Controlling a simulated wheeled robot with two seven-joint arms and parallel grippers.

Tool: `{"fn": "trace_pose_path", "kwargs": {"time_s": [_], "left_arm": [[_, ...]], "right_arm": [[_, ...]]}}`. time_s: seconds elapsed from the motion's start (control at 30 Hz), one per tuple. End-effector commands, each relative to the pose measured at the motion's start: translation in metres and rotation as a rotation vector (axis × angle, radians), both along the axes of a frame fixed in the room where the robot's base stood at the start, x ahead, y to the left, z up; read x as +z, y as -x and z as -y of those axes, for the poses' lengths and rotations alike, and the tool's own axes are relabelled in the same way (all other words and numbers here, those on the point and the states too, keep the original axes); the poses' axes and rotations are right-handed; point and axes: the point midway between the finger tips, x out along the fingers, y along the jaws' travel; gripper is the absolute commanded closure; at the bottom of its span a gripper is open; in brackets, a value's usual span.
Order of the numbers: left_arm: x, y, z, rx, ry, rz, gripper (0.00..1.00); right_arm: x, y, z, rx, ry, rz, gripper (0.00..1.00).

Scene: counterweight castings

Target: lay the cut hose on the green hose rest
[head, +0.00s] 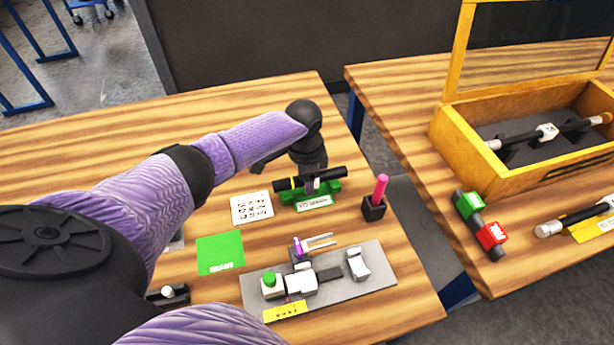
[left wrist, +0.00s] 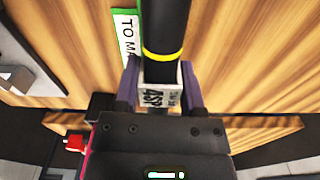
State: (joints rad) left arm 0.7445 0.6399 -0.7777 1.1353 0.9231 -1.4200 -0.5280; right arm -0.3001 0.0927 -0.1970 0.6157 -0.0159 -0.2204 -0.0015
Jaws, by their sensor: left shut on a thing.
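The cut hose (head: 330,174) is a black tube with a yellow band near its left end in the head view. My left gripper (head: 312,184) is shut on it, pointing down. The green hose rest (head: 327,197) has a white label on its front, and the hose lies along it, at or just above its top. I cannot tell whether it touches. In the left wrist view the hose (left wrist: 165,25) runs between the fingers (left wrist: 160,88), with its yellow ring and a white tag showing. The green rest's label (left wrist: 126,32) shows beside it. My right gripper is not in view.
A white printed card (head: 252,208) and a green mat (head: 221,254) lie left of the rest. A black holder (head: 373,209) with a pink stick stands right. A grey fixture plate (head: 380,272) lies in front. A second table holds a yellow box (head: 463,155) across a gap.

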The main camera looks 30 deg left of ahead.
Motion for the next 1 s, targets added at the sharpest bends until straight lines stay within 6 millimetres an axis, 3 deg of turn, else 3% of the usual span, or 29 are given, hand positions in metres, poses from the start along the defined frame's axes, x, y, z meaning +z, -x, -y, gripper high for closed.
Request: {"fn": "trace_pose_path", "kwargs": {"time_s": [0.73, 0.77, 0.93, 1.0], "left_arm": [[-0.014, 0.0, 0.0, 0.0, 0.001, 0.001, 1.0], [-0.014, 0.0, 0.0, 0.0, 0.0, 0.001, 0.44], [-0.013, 0.0, 0.0, 0.0, 0.001, 0.001, 0.08], [-0.013, 0.0, 0.0, 0.0, 0.001, 0.001, 0.07]], "right_arm": [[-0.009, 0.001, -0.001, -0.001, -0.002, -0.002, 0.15], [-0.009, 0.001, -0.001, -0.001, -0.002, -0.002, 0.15], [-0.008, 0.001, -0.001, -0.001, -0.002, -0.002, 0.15], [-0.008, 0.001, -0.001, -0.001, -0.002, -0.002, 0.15]]}}
